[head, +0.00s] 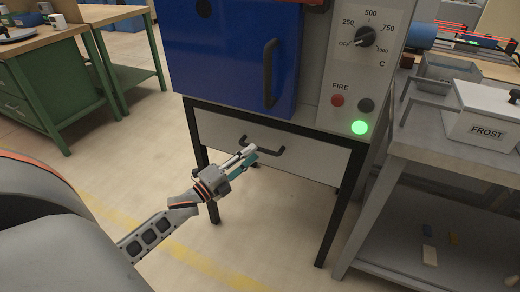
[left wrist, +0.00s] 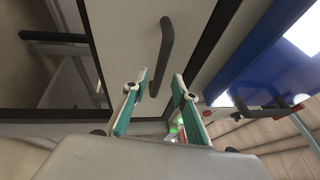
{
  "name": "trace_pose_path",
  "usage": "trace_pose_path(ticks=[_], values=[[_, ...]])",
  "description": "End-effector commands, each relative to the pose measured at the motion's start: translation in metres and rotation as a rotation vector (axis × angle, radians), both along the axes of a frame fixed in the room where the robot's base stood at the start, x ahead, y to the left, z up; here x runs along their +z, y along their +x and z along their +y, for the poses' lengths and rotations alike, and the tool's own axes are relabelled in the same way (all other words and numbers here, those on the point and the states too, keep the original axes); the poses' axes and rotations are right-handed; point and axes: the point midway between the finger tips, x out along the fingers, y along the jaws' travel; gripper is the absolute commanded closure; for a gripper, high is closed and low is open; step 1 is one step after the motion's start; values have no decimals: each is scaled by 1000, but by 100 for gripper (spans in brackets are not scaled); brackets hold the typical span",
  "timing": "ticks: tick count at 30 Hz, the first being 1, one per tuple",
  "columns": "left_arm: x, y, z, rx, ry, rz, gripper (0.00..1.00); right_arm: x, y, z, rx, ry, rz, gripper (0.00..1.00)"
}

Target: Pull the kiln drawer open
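The kiln drawer (head: 310,157) is a pale grey front set in the black stand under the blue kiln; it looks shut, flush with the frame. Its dark bar handle (head: 274,151) is partly hidden behind my left gripper (head: 250,153). In the left wrist view the drawer front (left wrist: 115,30) fills the upper middle, and the handle (left wrist: 165,45) runs down to between the fingertips of my left gripper (left wrist: 160,77). The fingers are apart, one on each side of the handle's near end in the picture. I cannot tell whether they touch it. My right gripper is not in view.
The blue kiln door (head: 225,50) has its own dark handle (head: 270,72). The control panel (head: 360,60) shows a dial and a lit green lamp (head: 359,128). A grey cart (head: 430,150) with a FROST box (head: 485,120) stands close on the right. Floor before the drawer is free.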

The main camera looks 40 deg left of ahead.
Motion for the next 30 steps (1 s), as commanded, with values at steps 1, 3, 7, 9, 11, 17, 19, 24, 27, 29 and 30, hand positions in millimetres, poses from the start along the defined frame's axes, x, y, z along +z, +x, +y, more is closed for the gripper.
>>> trace_pose_path(ticks=[1, 3, 7, 9, 11, 17, 19, 24, 27, 29, 30], values=[[0, 8, -1, -1, 0, 1, 72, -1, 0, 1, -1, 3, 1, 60], [2, 18, -3, 0, 0, 1, 72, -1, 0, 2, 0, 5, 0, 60], [4, 32, -5, 0, -2, 2, 72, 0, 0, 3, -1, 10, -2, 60], [4, 36, -6, 0, -2, 3, 72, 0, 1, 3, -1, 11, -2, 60], [5, 39, -6, 0, -2, 3, 72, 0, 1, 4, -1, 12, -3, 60], [6, 40, -7, 0, -2, 3, 72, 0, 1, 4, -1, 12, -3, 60], [6, 40, -7, 0, -2, 3, 72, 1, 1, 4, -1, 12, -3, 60], [6, 40, -7, 0, -2, 3, 100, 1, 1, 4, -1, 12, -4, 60], [6, 40, -7, 0, -2, 3, 100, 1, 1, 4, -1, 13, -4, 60], [6, 40, -7, 0, -2, 3, 100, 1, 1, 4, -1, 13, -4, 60], [6, 40, -7, 0, -2, 3, 100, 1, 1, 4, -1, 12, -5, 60]])
